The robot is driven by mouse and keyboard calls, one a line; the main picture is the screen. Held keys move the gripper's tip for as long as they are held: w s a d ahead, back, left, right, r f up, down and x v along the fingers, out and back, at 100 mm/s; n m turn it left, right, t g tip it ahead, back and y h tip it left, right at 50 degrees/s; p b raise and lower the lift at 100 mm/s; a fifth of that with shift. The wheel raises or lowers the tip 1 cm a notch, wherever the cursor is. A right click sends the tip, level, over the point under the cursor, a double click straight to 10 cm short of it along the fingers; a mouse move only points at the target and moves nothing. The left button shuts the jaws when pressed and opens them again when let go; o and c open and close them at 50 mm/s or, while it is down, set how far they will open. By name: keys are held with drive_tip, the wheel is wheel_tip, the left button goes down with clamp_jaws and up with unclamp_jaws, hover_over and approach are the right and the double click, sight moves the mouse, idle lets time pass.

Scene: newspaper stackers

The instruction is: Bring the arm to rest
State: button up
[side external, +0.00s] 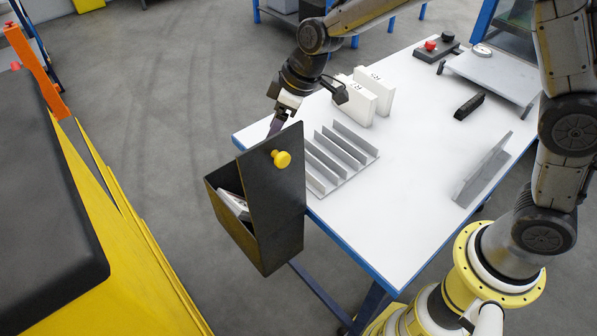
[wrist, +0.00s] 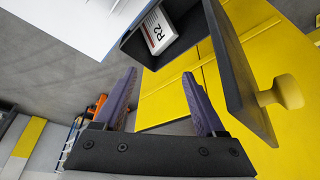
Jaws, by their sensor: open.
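My gripper (side external: 277,126) is open and empty, just behind the top edge of the raised lid of a dark box. The fingers are partly hidden by the lid in the side view. In the wrist view my gripper (wrist: 160,76) shows two purple fingers spread apart with nothing between them. The lid (side external: 272,185) stands open and carries a yellow knob (side external: 281,159). In the wrist view the lid (wrist: 232,70) is right of the fingers, apart from them as far as I can see. A white block marked R2 (wrist: 159,32) lies inside the box (side external: 272,244).
The white table (side external: 390,225) holds a grey slotted rack (side external: 340,153), white blocks (side external: 366,97), a black item (side external: 469,105), a grey angled plate (side external: 482,172) and a scale-like platform (side external: 492,70). A yellow machine (side external: 120,240) stands at the left. Open floor lies between.

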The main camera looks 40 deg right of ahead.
drive_tip(key=s+d+r+m+t, duration=0.1)
drive_tip(key=s+d+r+t, duration=0.1)
drive_tip(key=s+d+r, duration=0.45)
drive_tip(key=s+d+r+m+t, duration=0.1)
drive_tip(key=s+d+r, duration=0.25)
drive_tip(key=r, duration=0.65)
drive_tip(key=s+d+f+m+h, duration=0.1)
drive_tip(key=s+d+f+m, duration=0.2)
drive_tip(key=s, duration=0.7)
drive_tip(key=s+d+f+m+g+h, duration=0.1)
drive_tip(key=s+d+f+m, duration=0.1)
drive_tip(key=s, duration=0.7)
drive_tip(key=shift+s+d+f+m+h, duration=0.4)
drive_tip(key=shift+d+f, duration=0.05)
drive_tip(key=shift+d, duration=0.75)
